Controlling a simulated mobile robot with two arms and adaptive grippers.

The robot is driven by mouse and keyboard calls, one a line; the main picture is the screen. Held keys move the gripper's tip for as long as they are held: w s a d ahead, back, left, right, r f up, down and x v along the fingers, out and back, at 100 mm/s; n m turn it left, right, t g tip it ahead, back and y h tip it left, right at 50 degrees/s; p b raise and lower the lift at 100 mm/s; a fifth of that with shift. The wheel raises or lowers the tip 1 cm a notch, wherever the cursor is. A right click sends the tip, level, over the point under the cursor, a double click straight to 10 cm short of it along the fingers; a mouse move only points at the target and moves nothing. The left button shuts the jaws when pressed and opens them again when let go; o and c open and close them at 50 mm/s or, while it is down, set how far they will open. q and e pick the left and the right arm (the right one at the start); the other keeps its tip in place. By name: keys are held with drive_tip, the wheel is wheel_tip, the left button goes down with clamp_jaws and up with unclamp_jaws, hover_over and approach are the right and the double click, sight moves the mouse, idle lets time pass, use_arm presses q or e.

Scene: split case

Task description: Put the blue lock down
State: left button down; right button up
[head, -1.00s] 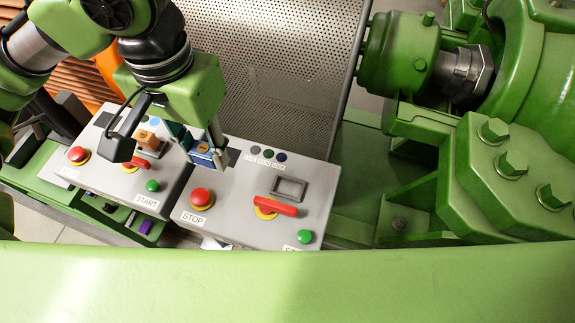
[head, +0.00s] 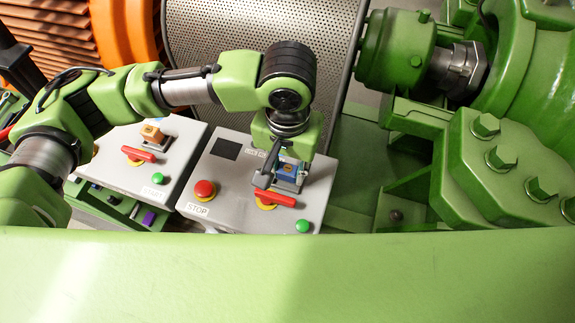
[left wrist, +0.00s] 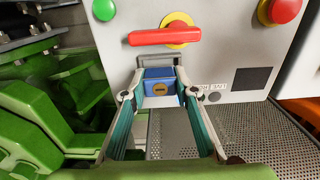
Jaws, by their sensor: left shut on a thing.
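The blue lock (head: 288,168) is held in my left gripper (head: 281,178) over the right control box (head: 225,170). The lock is over the grey framed holder (head: 291,186) on the box, just above the red switch handle. I cannot tell whether the lock touches the holder, which is mostly hidden by the gripper and lock. My right gripper is not in view.
The red rotary handle (head: 275,199), red stop button (head: 204,189) and green button (head: 303,226) stand up close by. An orange lock (head: 151,133) sits on the left control box (head: 185,135). Green machinery (head: 520,160) fills the right side. A perforated guard (head: 255,45) lies behind.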

sight(287, 169)
use_arm(q)
drive_tip(key=shift+a+f, duration=0.1)
drive_tip(key=shift+f, duration=0.2)
drive_tip(key=shift+f, duration=0.1)
drive_tip(key=c, duration=1.6)
unclamp_jaws()
wheel_tip(287, 169, up, 12)
drive_tip(key=shift+r+b, duration=0.15)
drive_tip(key=shift+b, duration=0.5)
